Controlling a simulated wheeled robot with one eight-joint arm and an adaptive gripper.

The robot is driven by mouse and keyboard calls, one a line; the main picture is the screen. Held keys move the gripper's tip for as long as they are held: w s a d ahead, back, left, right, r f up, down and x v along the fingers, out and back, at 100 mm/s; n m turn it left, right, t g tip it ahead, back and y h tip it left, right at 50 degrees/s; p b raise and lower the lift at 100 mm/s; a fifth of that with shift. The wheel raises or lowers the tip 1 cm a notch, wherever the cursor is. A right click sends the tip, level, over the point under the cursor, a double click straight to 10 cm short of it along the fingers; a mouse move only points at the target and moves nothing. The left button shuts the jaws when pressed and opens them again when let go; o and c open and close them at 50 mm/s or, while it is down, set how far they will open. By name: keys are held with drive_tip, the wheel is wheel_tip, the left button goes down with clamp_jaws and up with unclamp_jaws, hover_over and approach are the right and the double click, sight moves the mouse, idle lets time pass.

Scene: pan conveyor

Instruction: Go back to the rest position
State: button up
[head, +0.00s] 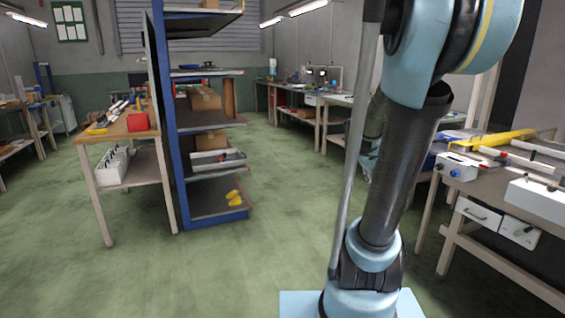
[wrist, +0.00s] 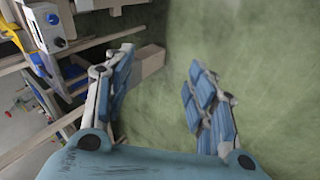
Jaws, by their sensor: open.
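My gripper (wrist: 165,85) shows in the wrist view with its two blue-padded fingers spread apart. It is open, and nothing is between the fingers. Green floor lies behind and beyond it. In the head view my arm stands upright right of the middle, and its upper part runs out of the top of the picture. The fingers cannot be made out clearly in the head view.
A workbench (head: 485,178) with tools and drawers stands close on the right. A blue-framed shelf (head: 215,215) with boxes and yellow items stands left of the middle, beside a wooden table (head: 125,125). The green floor (head: 260,250) between them is clear.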

drive_tip(key=s+a+f+m+g+y, duration=0.1)
drive_tip(key=s+a+f+y, duration=0.2)
drive_tip(key=s+a, duration=0.5)
drive_tip(key=s+a+f+m+y, duration=0.2)
drive_tip(key=s+a+f, duration=0.3)
drive_tip(key=s+a, duration=0.3)
drive_tip(key=s+y, duration=0.1)
drive_tip(key=s, duration=0.3)
drive_tip(key=shift+s+f+g, duration=0.15)
drive_tip(key=shift+f+g, duration=0.25)
drive_tip(key=shift+a, duration=0.1)
drive_tip(key=shift+w+f, duration=0.2)
drive_tip(key=shift+w, duration=0.2)
